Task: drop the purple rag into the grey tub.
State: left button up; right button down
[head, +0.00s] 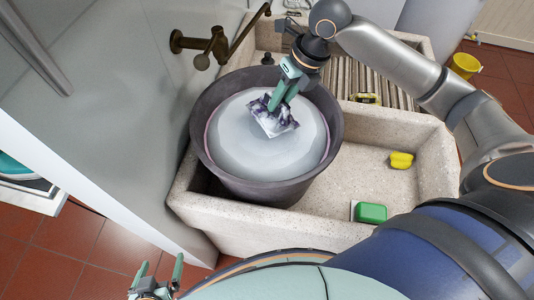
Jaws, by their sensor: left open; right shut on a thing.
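The grey tub (325,155) stands in the left part of the stone washboard's basin, with whitish, cloudy contents inside. My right gripper (277,104) reaches over the tub from the upper right. It is shut on the purple rag (272,121), a crumpled purple and white patterned cloth. The rag is inside the tub's outline, at or just above the whitish surface; I cannot tell whether it touches. My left gripper (157,276) is at the bottom left, low in front of the basin, open and empty.
The stone basin (305,228) has a raised rim. A yellow object (401,160) and a green sponge-like block (370,212) lie in its right part. A brass tap (210,45) juts from the wall behind the tub. A yellow bucket (465,65) stands at far right.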

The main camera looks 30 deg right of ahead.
jog(key=c, duration=0.6)
grip_release()
jog(key=v, duration=1.2)
jog(key=shift+r, duration=0.3)
jog(key=shift+s, duration=0.1)
